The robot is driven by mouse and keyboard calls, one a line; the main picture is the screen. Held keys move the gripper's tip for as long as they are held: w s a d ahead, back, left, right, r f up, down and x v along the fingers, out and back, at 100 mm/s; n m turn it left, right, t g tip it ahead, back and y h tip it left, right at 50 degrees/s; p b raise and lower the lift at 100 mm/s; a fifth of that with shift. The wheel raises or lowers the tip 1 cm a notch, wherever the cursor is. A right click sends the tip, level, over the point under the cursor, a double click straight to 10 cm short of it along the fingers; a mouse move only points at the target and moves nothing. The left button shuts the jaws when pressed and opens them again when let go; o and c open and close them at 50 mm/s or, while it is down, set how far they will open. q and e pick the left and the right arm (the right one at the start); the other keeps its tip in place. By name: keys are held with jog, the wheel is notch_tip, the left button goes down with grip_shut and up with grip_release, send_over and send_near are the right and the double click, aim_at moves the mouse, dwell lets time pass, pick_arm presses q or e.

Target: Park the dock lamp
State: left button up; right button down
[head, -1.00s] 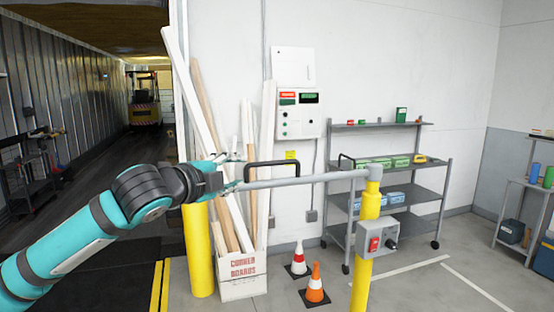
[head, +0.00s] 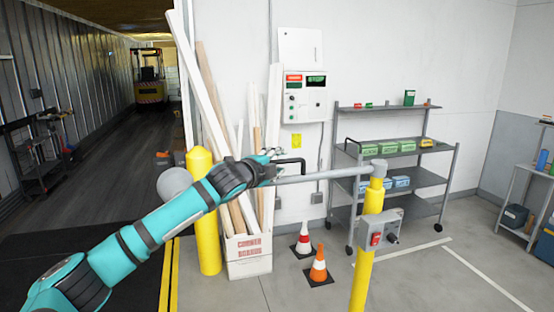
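The dock lamp has a grey swing arm (head: 325,175) reaching left from the top of a yellow post (head: 365,255). Its round grey head (head: 174,184) shows to the left, partly behind my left arm. A black handle (head: 297,162) stands up from the swing arm. My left gripper (head: 275,166) is at the handle's left end and hides that part of it. I cannot tell whether its fingers are open or shut, or touching the handle. My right gripper is out of view.
A grey switch box (head: 384,229) is on the post. A yellow bollard (head: 205,235) and a box of boards (head: 248,262) stand behind my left arm. Two cones (head: 319,266) and a shelf cart (head: 420,178) stand beyond. The open trailer is at left.

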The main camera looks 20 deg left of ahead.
pick_arm(q)
grip_shut()
jog(key=shift+s+f, duration=0.1)
jog(key=shift+f, duration=0.15)
dwell(0.4)
